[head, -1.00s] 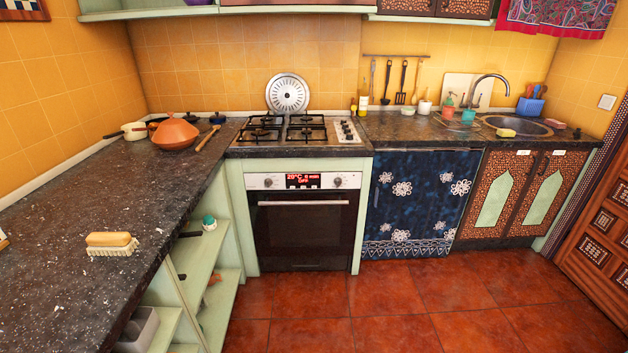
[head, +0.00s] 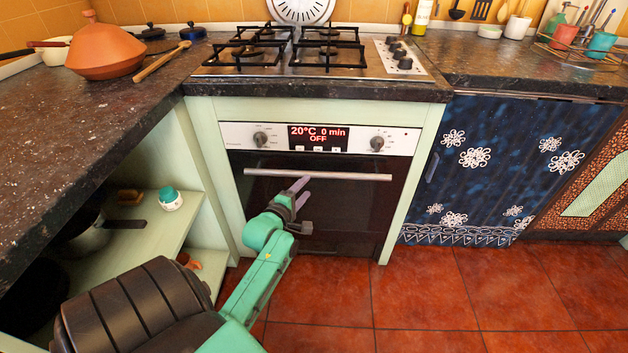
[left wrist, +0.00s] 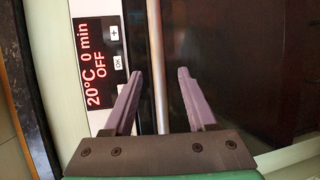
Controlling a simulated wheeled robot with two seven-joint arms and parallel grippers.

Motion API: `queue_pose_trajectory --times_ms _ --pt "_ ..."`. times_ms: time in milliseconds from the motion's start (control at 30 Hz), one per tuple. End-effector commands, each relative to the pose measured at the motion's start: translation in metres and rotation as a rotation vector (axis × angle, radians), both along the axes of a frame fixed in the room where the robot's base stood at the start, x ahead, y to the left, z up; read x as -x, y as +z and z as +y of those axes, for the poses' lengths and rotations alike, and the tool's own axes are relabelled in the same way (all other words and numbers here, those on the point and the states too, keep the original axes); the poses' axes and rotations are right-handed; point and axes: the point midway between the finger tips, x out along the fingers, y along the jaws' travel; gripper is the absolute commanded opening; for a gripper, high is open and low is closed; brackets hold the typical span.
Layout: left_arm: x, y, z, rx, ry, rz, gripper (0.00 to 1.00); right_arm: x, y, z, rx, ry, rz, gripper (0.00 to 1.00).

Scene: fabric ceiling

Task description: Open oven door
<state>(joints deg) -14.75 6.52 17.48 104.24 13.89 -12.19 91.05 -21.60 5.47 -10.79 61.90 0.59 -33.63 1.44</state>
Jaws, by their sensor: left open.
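The oven door (head: 325,215) is dark glass and shut in the head view. Its silver bar handle (head: 340,176) runs across the top, below the control panel (head: 322,138), whose display reads 20°C, 0 min, OFF. My left gripper (head: 304,190) is in front of the door, just below the handle in the picture. In the left wrist view the handle (left wrist: 157,60) runs upright between the open fingers of my left gripper (left wrist: 160,88), and the fingers do not close on it. I cannot tell how far the fingertips reach past the bar. My right gripper is not in view.
Open green shelves (head: 165,235) with pots stand left of the oven. The gas hob (head: 315,50) and dark countertop (head: 60,140) are above. A blue patterned panel (head: 510,165) is on the right. The red tiled floor (head: 470,300) before the oven is clear.

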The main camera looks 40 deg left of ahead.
Motion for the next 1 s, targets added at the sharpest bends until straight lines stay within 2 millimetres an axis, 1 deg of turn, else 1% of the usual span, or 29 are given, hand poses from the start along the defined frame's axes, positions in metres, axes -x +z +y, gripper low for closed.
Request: queue_pose_trajectory --times_ms 33,100,200,300,433,667,700,767,800,833,1000 --pt "-0.014 -0.005 0.003 -0.001 -0.001 -0.002 0.57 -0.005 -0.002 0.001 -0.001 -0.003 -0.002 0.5" --pt "-0.032 -0.009 0.008 -0.002 -0.001 -0.002 0.57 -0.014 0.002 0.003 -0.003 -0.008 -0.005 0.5" --pt "-0.057 -0.014 0.014 -0.002 -0.001 -0.001 0.57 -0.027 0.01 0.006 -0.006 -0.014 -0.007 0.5" --pt "-0.074 -0.018 0.018 -0.003 -0.002 0.001 0.57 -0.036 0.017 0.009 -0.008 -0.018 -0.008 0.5" --pt "-0.086 -0.018 0.022 -0.002 -0.002 0.002 0.57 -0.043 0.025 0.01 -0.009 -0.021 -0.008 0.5" --pt "-0.088 -0.018 0.022 -0.002 -0.002 0.003 0.57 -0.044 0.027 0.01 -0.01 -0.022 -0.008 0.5" --pt "-0.088 -0.018 0.022 -0.002 -0.002 0.003 0.49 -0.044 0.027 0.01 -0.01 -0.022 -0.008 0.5" --pt "-0.087 -0.018 0.022 -0.002 -0.002 0.003 0.26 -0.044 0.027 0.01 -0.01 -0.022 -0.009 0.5" --pt "-0.087 -0.018 0.022 -0.002 -0.002 0.003 0.11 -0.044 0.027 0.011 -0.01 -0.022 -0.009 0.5" --pt "-0.087 -0.018 0.022 -0.002 -0.002 0.003 0.0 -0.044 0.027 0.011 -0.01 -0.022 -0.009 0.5" --pt "-0.087 -0.018 0.022 -0.003 -0.002 0.003 0.0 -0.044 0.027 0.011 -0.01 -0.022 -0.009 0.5"
